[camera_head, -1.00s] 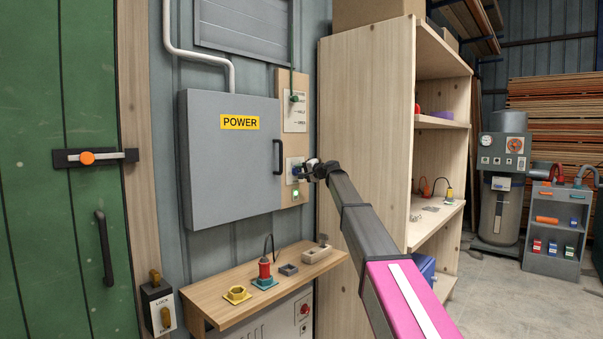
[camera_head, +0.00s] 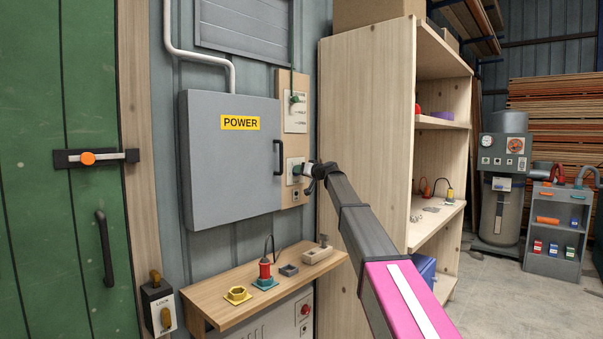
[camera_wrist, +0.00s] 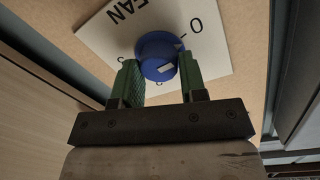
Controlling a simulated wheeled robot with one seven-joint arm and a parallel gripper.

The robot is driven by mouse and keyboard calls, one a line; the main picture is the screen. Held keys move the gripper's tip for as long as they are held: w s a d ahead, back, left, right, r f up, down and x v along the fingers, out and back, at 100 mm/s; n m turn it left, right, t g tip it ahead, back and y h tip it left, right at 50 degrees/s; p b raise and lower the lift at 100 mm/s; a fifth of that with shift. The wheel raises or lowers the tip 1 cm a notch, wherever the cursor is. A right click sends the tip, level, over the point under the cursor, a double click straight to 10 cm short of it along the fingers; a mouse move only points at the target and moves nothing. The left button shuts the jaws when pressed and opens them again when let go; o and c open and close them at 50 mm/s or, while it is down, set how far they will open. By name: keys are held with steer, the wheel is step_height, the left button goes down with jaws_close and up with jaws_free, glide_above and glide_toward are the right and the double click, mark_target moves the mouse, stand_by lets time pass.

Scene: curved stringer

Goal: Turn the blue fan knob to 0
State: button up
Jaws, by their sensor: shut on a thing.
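The blue fan knob (camera_wrist: 158,50) sits on a white plate (camera_wrist: 105,35) marked "FAN" in the wrist view. A "0" and a short tick are printed to the knob's upper right. A white mark on the knob's right side lies near that tick. My gripper (camera_wrist: 161,72) has its green fingers on both sides of the knob and is shut on it. In the head view my gripper (camera_head: 301,170) is at the board right of the power box, and hides most of the knob.
The grey power box (camera_head: 230,165) with its black handle is just left of my gripper. Below is a wooden shelf (camera_head: 215,295) with several small items. A wooden shelving unit (camera_head: 365,120) stands close on the right.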

steer(key=shift+s+n, duration=0.1)
steer(key=shift+n, duration=0.7)
steer(key=o, duration=0.9)
steer(key=v, duration=1)
steer(key=shift+s+d, duration=0.2)
steer(key=shift+s, duration=0.1)
